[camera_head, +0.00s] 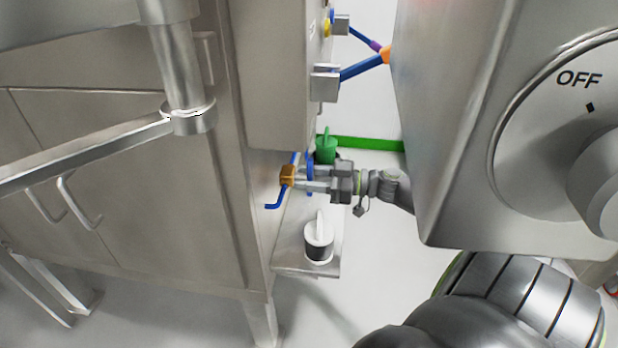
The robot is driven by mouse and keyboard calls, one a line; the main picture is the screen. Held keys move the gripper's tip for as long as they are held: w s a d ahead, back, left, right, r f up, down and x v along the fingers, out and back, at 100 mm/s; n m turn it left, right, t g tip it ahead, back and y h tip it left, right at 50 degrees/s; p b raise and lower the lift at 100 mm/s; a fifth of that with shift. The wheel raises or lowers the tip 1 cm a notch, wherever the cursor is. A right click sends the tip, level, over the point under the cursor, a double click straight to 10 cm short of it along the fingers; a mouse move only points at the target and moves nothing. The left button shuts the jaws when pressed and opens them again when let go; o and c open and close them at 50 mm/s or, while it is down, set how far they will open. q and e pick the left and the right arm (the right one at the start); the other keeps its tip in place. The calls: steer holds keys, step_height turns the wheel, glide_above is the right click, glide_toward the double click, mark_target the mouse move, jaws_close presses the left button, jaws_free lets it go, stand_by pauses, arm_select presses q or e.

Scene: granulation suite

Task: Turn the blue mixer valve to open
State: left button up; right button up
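The blue mixer valve shows at the lower side of the steel cabinet, with a brass-coloured body (288,175) and a bent blue lever (277,202) hanging down to the left. More blue parts show just above and to the right of the body, partly behind my gripper. My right gripper (303,178) reaches in from the right, its fingers pointing left at the valve body. The fingertips are close to or touching the brass body. Whether they grip anything is too small to tell. My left gripper is not in view.
A large steel box with an OFF dial (545,125) fills the right. A white-and-black lidded container (318,238) stands on a small shelf (292,262) below my gripper. A green object (326,149) is behind. Blue pipes (360,68) run above. A steel rail (85,153) crosses the left.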

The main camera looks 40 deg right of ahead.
jaws_close()
